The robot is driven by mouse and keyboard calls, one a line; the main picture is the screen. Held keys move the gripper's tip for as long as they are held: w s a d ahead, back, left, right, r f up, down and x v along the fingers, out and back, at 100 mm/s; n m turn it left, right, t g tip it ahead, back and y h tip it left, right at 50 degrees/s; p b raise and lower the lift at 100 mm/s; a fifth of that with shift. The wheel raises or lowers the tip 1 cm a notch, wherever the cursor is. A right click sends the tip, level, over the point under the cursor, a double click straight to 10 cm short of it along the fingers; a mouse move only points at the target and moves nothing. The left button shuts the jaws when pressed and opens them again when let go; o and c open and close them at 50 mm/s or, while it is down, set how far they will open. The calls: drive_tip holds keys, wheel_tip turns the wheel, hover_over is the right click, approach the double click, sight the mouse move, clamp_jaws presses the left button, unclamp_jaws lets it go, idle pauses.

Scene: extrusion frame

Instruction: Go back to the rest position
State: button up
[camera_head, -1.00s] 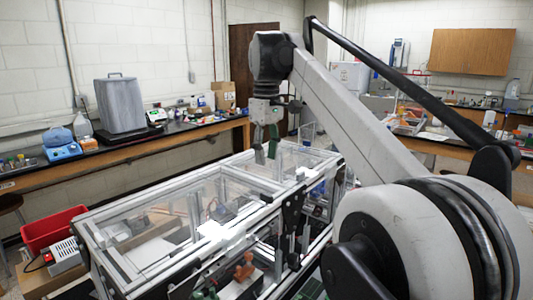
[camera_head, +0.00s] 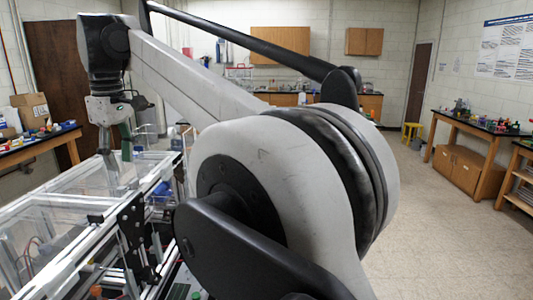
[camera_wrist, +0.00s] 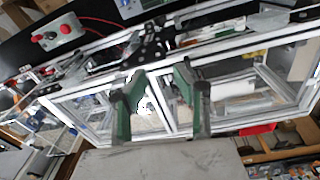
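My gripper (camera_head: 118,158) hangs from my raised arm at the left of the head view, fingers pointing down. It is above the far part of the aluminium extrusion frame (camera_head: 62,201) with its clear panels. In the wrist view my gripper (camera_wrist: 160,92) shows two green-padded fingers spread apart with nothing held between them. The extrusion frame (camera_wrist: 95,97) lies beyond the fingertips. My large arm joint hides much of the middle of the head view.
A bench (camera_head: 70,137) with boxes stands at the left wall. Further benches (camera_head: 485,135) line the right side, and a yellow stool (camera_head: 411,131) stands at the back. The floor (camera_head: 430,225) on the right is clear. A box with red buttons (camera_wrist: 58,33) shows in the wrist view.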

drive_tip(key=s+d+f+m+t+y+b, duration=0.1)
drive_tip(key=d+f+m+b, duration=0.2)
drive_tip(key=d, duration=1.3)
drive_tip(key=s+d+f+m+t+b, duration=0.15)
drive_tip(key=d+m, duration=0.25)
drive_tip(key=d, duration=1.2)
drive_tip(key=s+d+f+m+t+b, duration=0.2)
drive_tip(key=s+d+f+m, duration=0.2)
drive_tip(key=s+d+f, duration=0.5)
drive_tip(key=s+d+f+m+t+h+b, duration=0.1)
drive_tip(key=s+d+f+m, duration=0.3)
drive_tip(key=s+d+f, duration=0.6)
drive_tip(key=d+f+t+b, duration=0.1)
drive_tip(key=d+f, duration=0.3)
drive_tip(key=f, duration=0.2)
drive_tip(key=shift+m+h, duration=0.3)
drive_tip(key=shift+m, duration=0.1)
drive_tip(key=shift+o, duration=0.3)
